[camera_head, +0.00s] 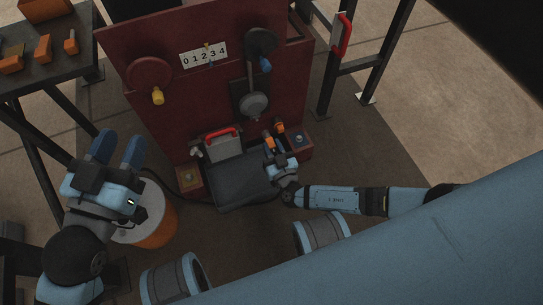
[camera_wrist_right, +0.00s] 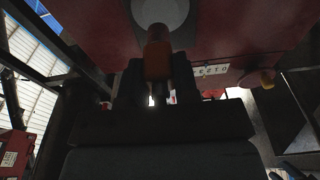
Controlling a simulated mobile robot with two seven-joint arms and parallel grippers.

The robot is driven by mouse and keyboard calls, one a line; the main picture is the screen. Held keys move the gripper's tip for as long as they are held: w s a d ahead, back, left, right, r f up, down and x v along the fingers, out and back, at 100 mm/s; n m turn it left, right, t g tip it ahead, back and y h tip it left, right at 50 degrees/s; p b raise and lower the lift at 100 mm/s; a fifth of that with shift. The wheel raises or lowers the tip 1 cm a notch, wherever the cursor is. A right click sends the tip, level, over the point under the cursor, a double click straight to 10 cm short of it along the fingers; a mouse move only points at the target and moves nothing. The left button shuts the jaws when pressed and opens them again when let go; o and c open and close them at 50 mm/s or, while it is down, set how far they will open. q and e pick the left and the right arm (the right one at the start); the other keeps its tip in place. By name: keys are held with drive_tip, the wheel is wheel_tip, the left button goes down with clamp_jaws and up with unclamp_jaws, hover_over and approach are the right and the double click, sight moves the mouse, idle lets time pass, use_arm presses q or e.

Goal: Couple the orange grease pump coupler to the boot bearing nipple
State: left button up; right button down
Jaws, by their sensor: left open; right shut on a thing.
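My right gripper (camera_head: 276,154) is low at the front of the dark red press, shut on an orange piece that I take to be the grease pump coupler (camera_head: 268,141). In the right wrist view the coupler (camera_wrist_right: 157,60) stands out between the dark fingers, in front of a grey round disc (camera_wrist_right: 165,12). Just right of the gripper, a red block with a small pale fitting (camera_head: 299,139) sits at the press foot; a similar block (camera_head: 188,177) is at the left. I cannot tell which is the boot bearing nipple. My left gripper (camera_head: 120,148) is open and empty.
A grey-topped orange drum (camera_head: 157,220) stands below my left gripper, with a dark hose running right from it. A dark chute (camera_head: 240,186) juts from the press beside my right gripper. A dark table (camera_head: 45,58) holds orange parts.

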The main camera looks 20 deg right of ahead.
wheel_tip(320, 180, down, 2)
drive_tip(key=shift+f+b, duration=0.2)
drive_tip(key=shift+b, duration=0.35)
use_arm(q)
drive_tip(key=shift+w+a+f+m+b, duration=0.25)
drive_tip(key=shift+w+f+m+b, duration=0.15)
drive_tip(key=shift+f+m, duration=0.3)
use_arm(e)
drive_tip(key=shift+w+f, duration=0.1)
drive_tip(key=shift+f, duration=0.2)
use_arm(q)
drive_tip(key=shift+r, duration=0.1)
drive_tip(key=shift+w, duration=0.1)
use_arm(e)
drive_tip(key=shift+w+a, duration=0.1)
drive_tip(key=shift+w, duration=2.6)
drive_tip(key=c, duration=1.7)
unclamp_jaws()
clamp_jaws()
